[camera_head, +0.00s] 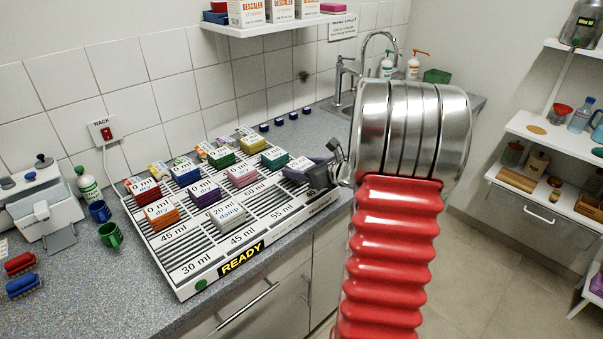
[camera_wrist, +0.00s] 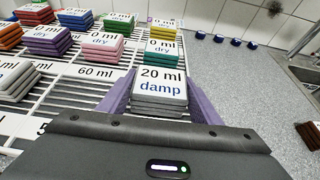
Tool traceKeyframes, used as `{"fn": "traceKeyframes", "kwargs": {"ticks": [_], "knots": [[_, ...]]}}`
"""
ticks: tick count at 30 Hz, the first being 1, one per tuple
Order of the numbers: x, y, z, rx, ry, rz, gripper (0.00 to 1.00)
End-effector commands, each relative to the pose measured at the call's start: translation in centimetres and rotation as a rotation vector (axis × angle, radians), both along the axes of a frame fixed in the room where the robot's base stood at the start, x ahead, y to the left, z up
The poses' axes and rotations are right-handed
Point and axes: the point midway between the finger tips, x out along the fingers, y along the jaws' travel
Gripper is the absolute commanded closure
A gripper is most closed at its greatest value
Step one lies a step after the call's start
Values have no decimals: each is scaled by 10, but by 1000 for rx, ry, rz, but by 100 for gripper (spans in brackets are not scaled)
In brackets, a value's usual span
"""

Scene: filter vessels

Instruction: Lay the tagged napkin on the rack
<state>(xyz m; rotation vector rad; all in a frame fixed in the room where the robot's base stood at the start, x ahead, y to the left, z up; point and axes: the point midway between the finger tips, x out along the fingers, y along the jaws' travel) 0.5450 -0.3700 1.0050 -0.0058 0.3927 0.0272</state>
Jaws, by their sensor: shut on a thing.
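My gripper (camera_wrist: 161,88) has purple fingers on both sides of a grey folded napkin (camera_wrist: 160,103) labelled "20 ml damp". It is shut on it at the right end of the white wire rack (camera_head: 186,290). I cannot tell whether the napkin touches the bars. In the head view the gripper (camera_head: 302,172) is partly hidden by my arm. Another grey napkin marked "20 ml damp" (camera_head: 229,215) lies on the rack's front middle, with a "damp" stack at the left of the wrist view (camera_wrist: 14,80). Which napkin carries the tag is unclear.
Several "0 ml dry" napkins lie on the rack, including orange (camera_head: 161,215), purple (camera_head: 203,193) and yellow (camera_wrist: 162,49). Free bars show at the front by a "READY" sign (camera_head: 241,258).

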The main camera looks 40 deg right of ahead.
Motion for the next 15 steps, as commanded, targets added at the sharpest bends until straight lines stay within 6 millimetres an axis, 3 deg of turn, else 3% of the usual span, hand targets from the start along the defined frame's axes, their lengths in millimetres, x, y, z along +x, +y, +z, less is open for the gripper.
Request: {"fn": "traceKeyframes", "kwargs": {"ticks": [5,15], "knots": [[0,0,-19,2,1,0,64],[0,1,-21,1,1,2,64]]}}
